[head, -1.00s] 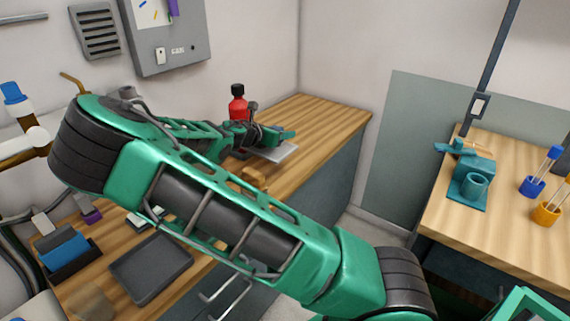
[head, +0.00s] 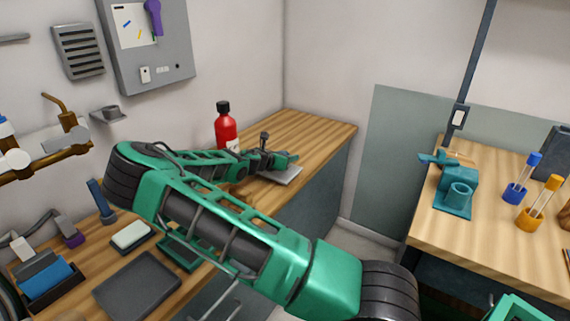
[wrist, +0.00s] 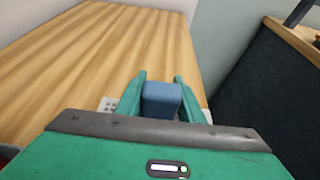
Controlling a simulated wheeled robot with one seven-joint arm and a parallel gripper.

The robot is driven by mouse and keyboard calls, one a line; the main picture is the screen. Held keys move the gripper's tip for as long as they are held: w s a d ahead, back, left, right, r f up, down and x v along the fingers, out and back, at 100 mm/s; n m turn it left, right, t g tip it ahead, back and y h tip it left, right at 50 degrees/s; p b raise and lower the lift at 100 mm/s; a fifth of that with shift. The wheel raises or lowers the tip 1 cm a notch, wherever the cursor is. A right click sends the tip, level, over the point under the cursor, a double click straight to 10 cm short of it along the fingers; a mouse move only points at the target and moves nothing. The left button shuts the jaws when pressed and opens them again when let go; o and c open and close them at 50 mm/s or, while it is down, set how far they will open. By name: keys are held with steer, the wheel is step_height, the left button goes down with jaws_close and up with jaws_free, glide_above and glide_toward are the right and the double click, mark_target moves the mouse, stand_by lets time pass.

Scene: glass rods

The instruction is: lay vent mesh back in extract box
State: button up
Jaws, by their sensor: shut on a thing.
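My gripper (head: 283,160) is over the wooden counter along the left wall, near its right edge. In the wrist view my gripper (wrist: 161,92) is shut on a blue block (wrist: 161,100), which looks like the grip of the vent mesh. The vent mesh is a pale flat plate (head: 287,175) under the fingers in the head view. Small holes show in its corner (wrist: 107,104) in the wrist view, and my gripper hides most of it. I cannot tell whether it touches the counter. I cannot surely pick out the extract box.
A red bottle (head: 226,128) stands on the counter behind my arm. A dark tray (head: 138,285) lies at the front left. A slatted grey vent (head: 78,51) is on the wall. A gap of floor separates this counter from the right bench (head: 480,240), which holds a teal device (head: 455,190).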

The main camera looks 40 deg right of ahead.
step_height(320, 180, down, 2)
steer(key=shift+f, duration=0.15)
steer(key=o, duration=1.2)
